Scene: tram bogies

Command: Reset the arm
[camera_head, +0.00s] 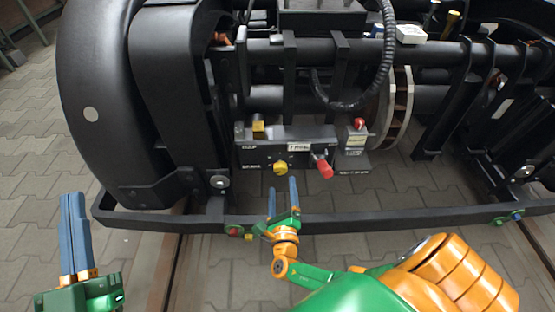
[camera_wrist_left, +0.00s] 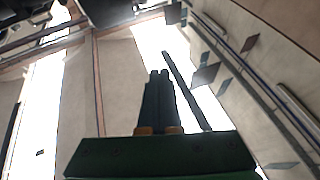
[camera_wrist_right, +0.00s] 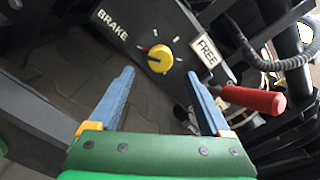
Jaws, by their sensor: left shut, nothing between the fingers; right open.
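My right gripper (camera_head: 282,196) is open and empty, in front of the black control panel (camera_head: 300,150) of the bogie. In the right wrist view, its blue fingers (camera_wrist_right: 160,100) stand apart, with a yellow brake knob (camera_wrist_right: 160,58) beyond them. A red-handled lever (camera_wrist_right: 252,100) is just right of the right finger in that view. My left gripper (camera_head: 74,215) is shut and empty at the lower left, away from the bogie. In the left wrist view, its fingers (camera_wrist_left: 158,85) are together and point toward the walls and bright windows.
A black frame bar (camera_head: 400,224) runs across the front of the bogie, near my right gripper. A second small panel with a red knob (camera_head: 359,124) stands right of the control panel. A black hose (camera_head: 385,60) hangs above. Paved floor (camera_head: 35,200) is clear at left.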

